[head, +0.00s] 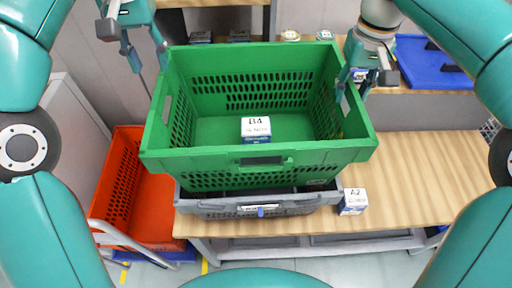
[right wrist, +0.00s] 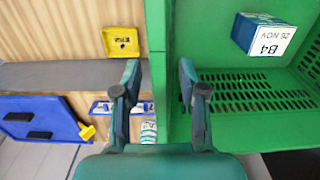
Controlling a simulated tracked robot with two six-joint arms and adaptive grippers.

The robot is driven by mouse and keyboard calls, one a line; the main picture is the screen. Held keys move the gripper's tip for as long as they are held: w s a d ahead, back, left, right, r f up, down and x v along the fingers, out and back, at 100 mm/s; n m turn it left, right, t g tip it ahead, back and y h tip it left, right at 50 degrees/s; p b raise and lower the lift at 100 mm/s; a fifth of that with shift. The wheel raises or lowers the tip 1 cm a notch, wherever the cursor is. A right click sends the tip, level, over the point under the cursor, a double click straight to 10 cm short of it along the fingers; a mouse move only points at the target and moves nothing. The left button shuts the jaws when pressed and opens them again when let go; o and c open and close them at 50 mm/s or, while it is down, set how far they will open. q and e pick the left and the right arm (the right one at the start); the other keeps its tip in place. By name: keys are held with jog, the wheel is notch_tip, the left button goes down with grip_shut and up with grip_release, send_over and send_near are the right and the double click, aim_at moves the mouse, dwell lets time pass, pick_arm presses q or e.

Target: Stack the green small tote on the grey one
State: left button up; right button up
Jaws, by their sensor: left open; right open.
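The green small tote (head: 265,156) sits over the grey tote (head: 230,207) on the wooden table. It looks slightly tilted or offset, and whether it is fully seated I cannot tell. A white and blue B4 box (head: 256,129) lies inside it; the box also shows in the right wrist view (right wrist: 265,36). My left gripper (head: 149,66) is open and empty near the green tote's back left corner. My right gripper (head: 353,92) is open at the right wall. In the right wrist view its fingers (right wrist: 158,90) are on either side of the green rim.
A small A2 box (head: 352,202) stands on the table just right of the grey tote. An orange tote (head: 128,205) is at the lower left. A blue lid or tray (head: 428,68) lies at the back right. The right part of the table (head: 430,165) is clear.

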jog(key=shift+r, duration=3.65)
